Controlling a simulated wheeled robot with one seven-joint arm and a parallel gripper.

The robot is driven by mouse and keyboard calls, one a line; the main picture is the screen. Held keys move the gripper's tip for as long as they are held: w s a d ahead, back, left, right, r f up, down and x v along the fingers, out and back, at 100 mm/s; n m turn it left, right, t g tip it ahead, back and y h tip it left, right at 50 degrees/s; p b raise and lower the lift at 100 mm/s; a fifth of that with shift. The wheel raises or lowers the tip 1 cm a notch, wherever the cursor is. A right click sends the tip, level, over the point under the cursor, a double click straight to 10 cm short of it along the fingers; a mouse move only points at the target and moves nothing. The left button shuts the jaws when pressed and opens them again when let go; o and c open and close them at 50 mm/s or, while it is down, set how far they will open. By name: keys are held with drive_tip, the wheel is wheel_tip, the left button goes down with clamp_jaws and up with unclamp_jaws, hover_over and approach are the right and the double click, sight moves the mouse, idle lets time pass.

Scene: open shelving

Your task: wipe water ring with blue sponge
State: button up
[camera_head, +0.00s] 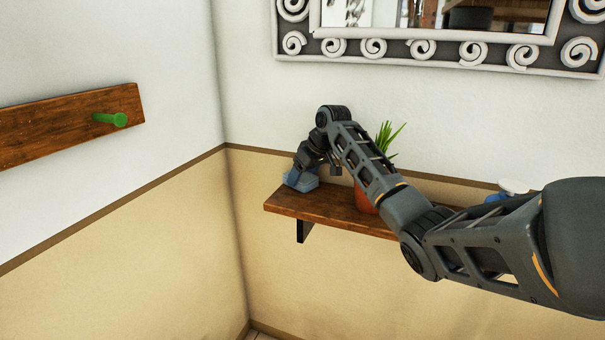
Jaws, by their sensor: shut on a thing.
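The blue sponge (303,181) is at the left end of the wooden wall shelf (320,207), on or just above its top; I cannot tell whether it touches. My gripper (297,177) reaches down from above and is shut on the blue sponge. The water ring does not show; the gripper, sponge and arm cover parts of the shelf top.
A potted plant (366,202) in a terracotta pot stands on the shelf, partly behind my arm. A blue and white object (513,187) shows farther right, partly hidden. A framed mirror (440,50) hangs above. A rail with a green peg (110,119) is on the left wall.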

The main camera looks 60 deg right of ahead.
drive_tip(key=shift+s+d+r, duration=0.15)
drive_tip(key=shift+d+r, duration=0.25)
drive_tip(key=shift+d, duration=0.05)
drive_tip(key=shift+a+r+p, duration=0.1)
drive_tip(key=shift+a+p, duration=0.75)
drive_tip(key=shift+p, duration=0.25)
drive_tip(key=shift+a+f+p, duration=0.25)
drive_tip(key=shift+a+p, duration=0.25)
drive_tip(key=shift+a, duration=0.55)
drive_tip(key=shift+a+r+p, duration=0.1)
drive_tip(key=shift+r+p, duration=2.5)
drive_tip(key=shift+r, duration=0.4)
drive_tip(key=shift+r, duration=0.1)
drive_tip(key=shift+r+p, duration=0.55)
drive_tip(key=shift+r, duration=0.85)
